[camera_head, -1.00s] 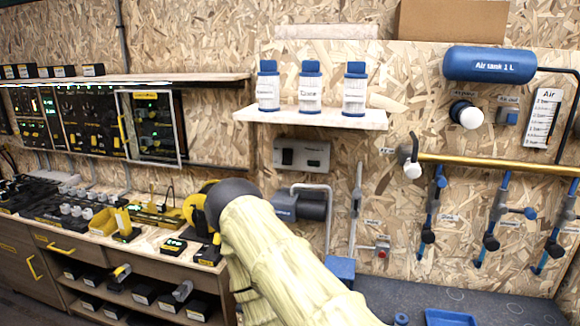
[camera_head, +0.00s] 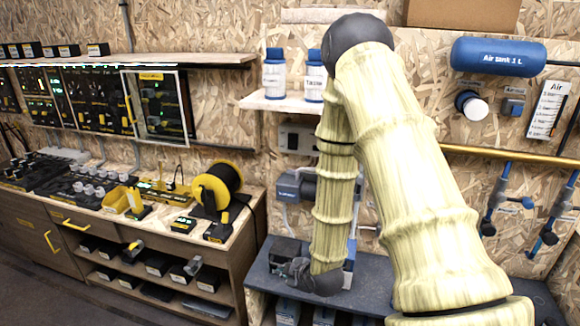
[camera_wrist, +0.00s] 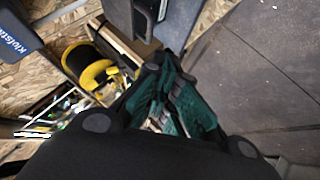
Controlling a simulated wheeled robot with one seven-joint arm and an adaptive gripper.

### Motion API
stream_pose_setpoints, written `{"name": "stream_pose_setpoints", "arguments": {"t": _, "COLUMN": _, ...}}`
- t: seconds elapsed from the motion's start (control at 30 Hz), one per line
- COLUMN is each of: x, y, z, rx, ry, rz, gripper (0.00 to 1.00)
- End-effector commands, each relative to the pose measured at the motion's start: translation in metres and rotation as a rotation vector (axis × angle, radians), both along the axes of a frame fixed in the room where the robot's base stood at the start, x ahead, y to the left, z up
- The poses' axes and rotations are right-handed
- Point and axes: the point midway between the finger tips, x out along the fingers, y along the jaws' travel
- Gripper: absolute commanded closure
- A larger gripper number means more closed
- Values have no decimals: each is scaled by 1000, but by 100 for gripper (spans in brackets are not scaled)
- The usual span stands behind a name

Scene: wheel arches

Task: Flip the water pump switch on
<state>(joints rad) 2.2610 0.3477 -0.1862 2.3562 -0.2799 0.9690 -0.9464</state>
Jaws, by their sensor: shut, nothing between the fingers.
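A grey wall box (camera_head: 298,138) under the small shelf is partly covered by my arm. Its lettering is too small to read, so I cannot tell if it holds the water pump switch. A blue-grey motor-like unit (camera_head: 296,184), possibly the pump, sits below it, also partly behind my arm. My gripper (camera_head: 284,251) hangs low at the left end of the dark bench, below that unit. In the wrist view my gripper (camera_wrist: 168,75) shows dark fingers with green pads, closed together and empty. No switch lever is clearly visible.
The dark bench top (camera_head: 390,291) runs under my arm. Bottles (camera_head: 274,75) stand on the small shelf (camera_head: 280,103). A yellow spool (camera_head: 217,187) stands on the wooden counter left of my gripper. A brass pipe (camera_head: 490,153) and blue air tank (camera_head: 499,56) are at right.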

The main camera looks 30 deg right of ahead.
Motion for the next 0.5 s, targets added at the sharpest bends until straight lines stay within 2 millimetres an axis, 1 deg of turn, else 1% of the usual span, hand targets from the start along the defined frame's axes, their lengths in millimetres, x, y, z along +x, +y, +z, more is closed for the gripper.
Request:
{"name": "stream_pose_setpoints", "arguments": {"t": 0.03, "x": 14, "y": -10, "z": 31, "rx": -39, "ry": -58, "rz": 25, "gripper": 100}}
{"name": "stream_pose_setpoints", "arguments": {"t": 0.07, "x": 21, "y": -17, "z": 46, "rx": -67, "ry": -90, "rz": 43, "gripper": 100}}
{"name": "stream_pose_setpoints", "arguments": {"t": 0.1, "x": 30, "y": -25, "z": 66, "rx": -108, "ry": -131, "rz": 66, "gripper": 100}}
{"name": "stream_pose_setpoints", "arguments": {"t": 0.17, "x": 42, "y": -36, "z": 96, "rx": -169, "ry": -195, "rz": 97, "gripper": 100}}
{"name": "stream_pose_setpoints", "arguments": {"t": 0.2, "x": 49, "y": -44, "z": 117, "rx": -212, "ry": -236, "rz": 117, "gripper": 100}}
{"name": "stream_pose_setpoints", "arguments": {"t": 0.27, "x": 58, "y": -56, "z": 147, "rx": -279, "ry": -295, "rz": 141, "gripper": 100}}
{"name": "stream_pose_setpoints", "arguments": {"t": 0.3, "x": 64, "y": -64, "z": 167, "rx": -321, "ry": -334, "rz": 154, "gripper": 100}}
{"name": "stream_pose_setpoints", "arguments": {"t": 0.37, "x": 70, "y": -74, "z": 194, "rx": -387, "ry": -386, "rz": 173, "gripper": 100}}
{"name": "stream_pose_setpoints", "arguments": {"t": 0.4, "x": 73, "y": -81, "z": 211, "rx": -429, "ry": -419, "rz": 181, "gripper": 100}}
{"name": "stream_pose_setpoints", "arguments": {"t": 0.5, "x": 79, "y": -96, "z": 246, "rx": -519, "ry": -485, "rz": 197, "gripper": 100}}
